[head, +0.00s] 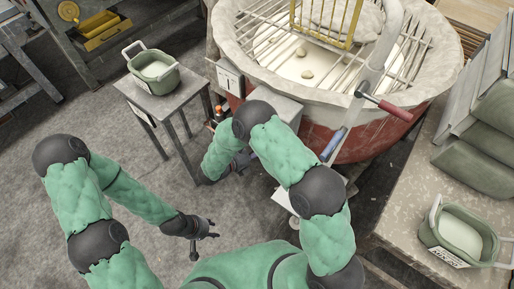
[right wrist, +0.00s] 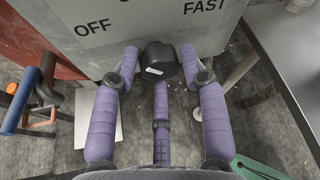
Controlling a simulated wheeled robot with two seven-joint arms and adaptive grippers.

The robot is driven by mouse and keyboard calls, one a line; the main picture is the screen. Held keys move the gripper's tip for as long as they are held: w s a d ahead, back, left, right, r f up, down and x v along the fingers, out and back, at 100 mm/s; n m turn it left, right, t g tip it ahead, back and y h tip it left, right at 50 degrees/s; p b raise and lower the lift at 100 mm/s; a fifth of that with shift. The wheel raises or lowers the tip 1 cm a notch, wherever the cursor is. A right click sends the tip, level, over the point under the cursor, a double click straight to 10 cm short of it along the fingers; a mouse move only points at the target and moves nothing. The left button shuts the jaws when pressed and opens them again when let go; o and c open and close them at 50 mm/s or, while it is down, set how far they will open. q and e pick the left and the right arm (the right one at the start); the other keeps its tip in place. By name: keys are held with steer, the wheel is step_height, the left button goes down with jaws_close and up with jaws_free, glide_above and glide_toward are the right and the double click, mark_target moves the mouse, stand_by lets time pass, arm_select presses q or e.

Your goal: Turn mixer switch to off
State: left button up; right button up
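The mixer (head: 440,65) is a large round drum with a pale rim, a wire grid and a reddish lower body, at the upper right of the head view. Its grey panel shows in the right wrist view (right wrist: 110,18), with the words OFF at left and FAST at right. The black switch knob (right wrist: 160,60) with a white mark sits between and below the words. My right gripper (right wrist: 160,72) has its purple-grey fingers spread around the knob, with gaps visible; it is mostly hidden in the head view. My left gripper (head: 208,232) is open and empty above the floor.
A small table (head: 190,98) with a green tub (head: 153,72) stands left of the mixer. A red-and-blue-handled lever (head: 385,105) juts from the mixer.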

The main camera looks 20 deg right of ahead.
steer(key=shift+o, duration=1)
steer(key=shift+s+f, duration=0.3)
steer(key=shift+f, duration=0.05)
steer(key=shift+w+r, duration=0.1)
steer(key=shift+r, duration=0.1)
steer(key=v, duration=1.2)
